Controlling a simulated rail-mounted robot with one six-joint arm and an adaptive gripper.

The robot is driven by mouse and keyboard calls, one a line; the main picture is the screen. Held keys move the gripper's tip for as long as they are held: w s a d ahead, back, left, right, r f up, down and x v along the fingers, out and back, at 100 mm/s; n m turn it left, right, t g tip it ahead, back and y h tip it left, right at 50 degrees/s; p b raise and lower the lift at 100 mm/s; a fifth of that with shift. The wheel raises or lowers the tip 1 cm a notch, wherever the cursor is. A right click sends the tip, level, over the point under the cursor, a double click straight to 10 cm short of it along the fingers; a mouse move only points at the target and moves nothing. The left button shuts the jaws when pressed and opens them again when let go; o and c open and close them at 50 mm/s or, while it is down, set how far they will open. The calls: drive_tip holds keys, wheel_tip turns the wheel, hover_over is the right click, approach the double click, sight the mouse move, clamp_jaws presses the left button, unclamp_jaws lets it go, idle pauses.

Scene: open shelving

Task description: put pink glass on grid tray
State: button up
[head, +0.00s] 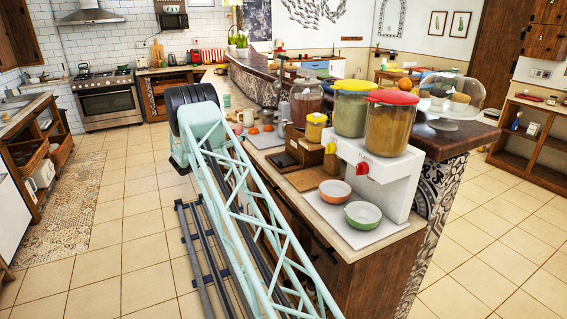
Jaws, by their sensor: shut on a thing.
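I cannot pick out the pink glass for certain in the head view. A container with dull reddish-pink contents (305,103) stands on the counter behind the dispenser, but I cannot tell if it is a glass. No tray with a clear grid shows. A pale flat tray or mat (385,237) lies at the counter's near end, under two bowls. My gripper is not in view, so what it holds is hidden.
A white dispenser (372,178) with two lidded jars stands at the counter's near end. An orange bowl (335,191) and a green bowl (362,214) sit before it. A glass dome (452,95) stands on the raised bar. The tiled floor (125,215) at left is open.

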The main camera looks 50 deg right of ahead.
drive_tip(key=s+d+f+m+g, duration=0.1)
drive_tip(key=s+d+f+g, duration=0.1)
drive_tip(key=d, duration=0.4)
drive_tip(key=shift+s+d+f+m, duration=0.15)
drive_tip(key=shift+s+f+m, duration=0.3)
drive_tip(key=shift+s, duration=0.5)
drive_tip(key=shift+s+f+b, duration=0.1)
drive_tip(key=shift+s+b, duration=0.05)
drive_tip(key=shift+b, duration=0.15)
drive_tip(key=b, duration=0.3)
hover_over(284, 159)
drive_tip(key=shift+f, duration=0.75)
drive_tip(key=shift+f+b, duration=0.55)
drive_tip(key=shift+f, duration=1.2)
drive_tip(key=shift+f, duration=0.1)
drive_tip(key=o, duration=0.9)
